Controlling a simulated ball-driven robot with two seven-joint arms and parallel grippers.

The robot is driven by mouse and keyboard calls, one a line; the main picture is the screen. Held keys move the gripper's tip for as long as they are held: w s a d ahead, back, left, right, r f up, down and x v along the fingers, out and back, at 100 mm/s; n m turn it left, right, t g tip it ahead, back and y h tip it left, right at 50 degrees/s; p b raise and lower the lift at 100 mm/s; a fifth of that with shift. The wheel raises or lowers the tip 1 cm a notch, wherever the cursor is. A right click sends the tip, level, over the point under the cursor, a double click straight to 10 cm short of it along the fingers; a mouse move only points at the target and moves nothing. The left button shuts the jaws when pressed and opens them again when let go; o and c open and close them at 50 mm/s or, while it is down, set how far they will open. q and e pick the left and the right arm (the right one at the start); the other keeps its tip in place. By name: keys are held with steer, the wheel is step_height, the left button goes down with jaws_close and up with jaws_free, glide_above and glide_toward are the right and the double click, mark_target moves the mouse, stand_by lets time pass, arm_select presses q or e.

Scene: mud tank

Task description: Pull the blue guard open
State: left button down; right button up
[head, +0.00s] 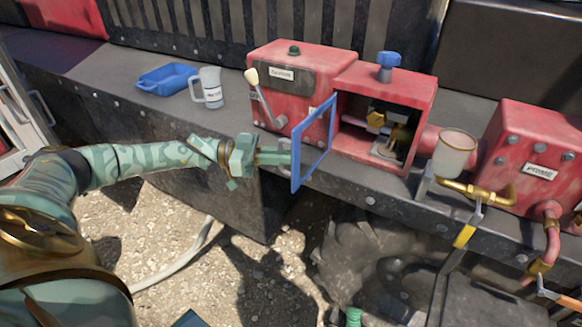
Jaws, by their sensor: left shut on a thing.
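The blue guard (323,152) is a framed, see-through panel on the front of the red box (425,93). It stands swung out from the left side of the box's opening, so the inside shows. My left gripper (284,158) reaches in from the left and is shut on the guard at its near edge. The exact grip on the handle is partly hidden by the fingers. Inside the box I see a yellow part (376,119) and brass fittings. My right gripper cannot be made out with certainty.
A red box with a white-knobbed lever (252,77) stands left of the opening. A blue tray (167,79) and a white mug (210,87) sit on the ledge further left. On the right are a cup (454,153), brass valve (478,190) and the PRIME box (538,150).

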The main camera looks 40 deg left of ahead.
arm_select(q)
steer(key=shift+w+a+r+b, duration=0.15)
steer(key=shift+a+b, duration=0.1)
steer(key=shift+a, duration=0.45)
steer(key=shift+w+a+f+b, duration=0.15)
steer(key=shift+a+b, duration=0.1)
steer(key=shift+a, duration=0.45)
steer(key=shift+r, duration=0.15)
steer(key=c, duration=1.6)
jaws_free()
steer(key=shift+w+d, duration=0.1)
steer(key=shift+w, duration=0.05)
steer(key=b+v, duration=0.4)
steer(key=v, duration=1.2)
